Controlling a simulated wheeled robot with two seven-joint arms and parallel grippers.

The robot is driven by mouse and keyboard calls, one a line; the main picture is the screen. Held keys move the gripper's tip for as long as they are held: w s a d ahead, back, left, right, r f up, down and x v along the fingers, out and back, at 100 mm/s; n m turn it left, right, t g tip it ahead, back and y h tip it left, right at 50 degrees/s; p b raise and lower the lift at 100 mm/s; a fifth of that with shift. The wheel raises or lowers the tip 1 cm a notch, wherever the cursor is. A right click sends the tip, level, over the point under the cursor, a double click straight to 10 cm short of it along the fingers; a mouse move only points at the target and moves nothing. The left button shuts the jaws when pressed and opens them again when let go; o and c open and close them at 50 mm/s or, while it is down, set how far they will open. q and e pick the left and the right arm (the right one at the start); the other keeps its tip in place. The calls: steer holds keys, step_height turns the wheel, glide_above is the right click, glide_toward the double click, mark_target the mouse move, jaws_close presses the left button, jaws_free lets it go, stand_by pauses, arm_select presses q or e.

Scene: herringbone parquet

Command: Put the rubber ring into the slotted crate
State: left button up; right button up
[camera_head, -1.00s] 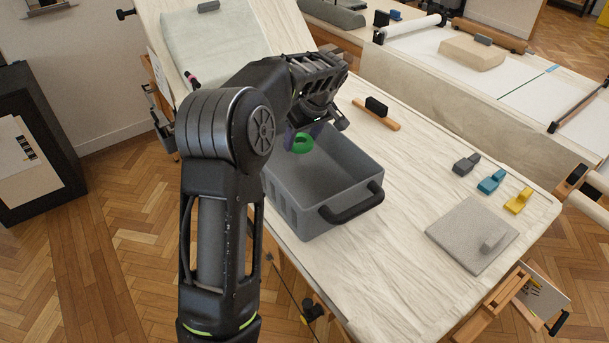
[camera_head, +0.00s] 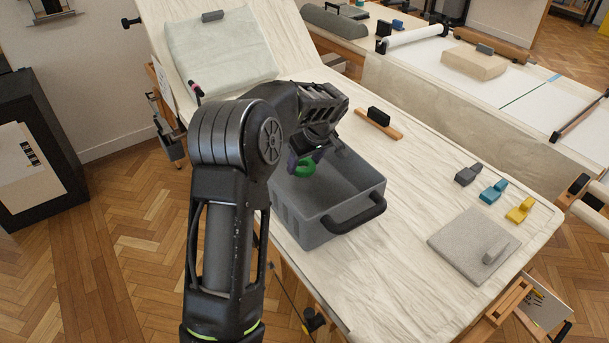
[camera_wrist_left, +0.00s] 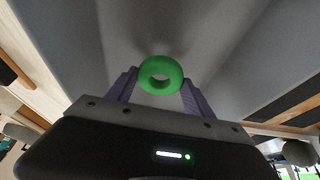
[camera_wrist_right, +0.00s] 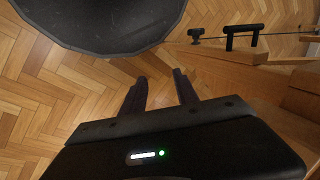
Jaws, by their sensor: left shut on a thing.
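The green rubber ring (camera_head: 304,168) is held by my left gripper (camera_head: 304,160), low inside the grey slotted crate (camera_head: 300,222) near its far left part. In the left wrist view the ring (camera_wrist_left: 161,75) sits between the two purple fingertips, with the grey crate wall behind it. My arm hides part of the crate's left side. Whether the ring touches the crate floor I cannot tell. My right gripper (camera_wrist_right: 161,90) shows only in the right wrist view. Its fingers are apart and empty, above the parquet floor.
The crate has a black handle (camera_head: 354,214) at its front. A wooden block with a black grip (camera_head: 379,122) lies behind it. Grey, teal (camera_head: 494,191) and yellow clips and a grey board (camera_head: 470,247) lie to the right. The table between is clear.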

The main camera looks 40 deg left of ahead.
mark_target(305, 185)
arm_select(q)
step_height(305, 185, down, 5)
steer(key=shift+r, duration=0.1)
stand_by(0.3)
steer(key=shift+f, duration=0.25)
steer(key=o, duration=1.4)
steer(key=shift+r, duration=0.1)
steer(key=shift+c, duration=0.2)
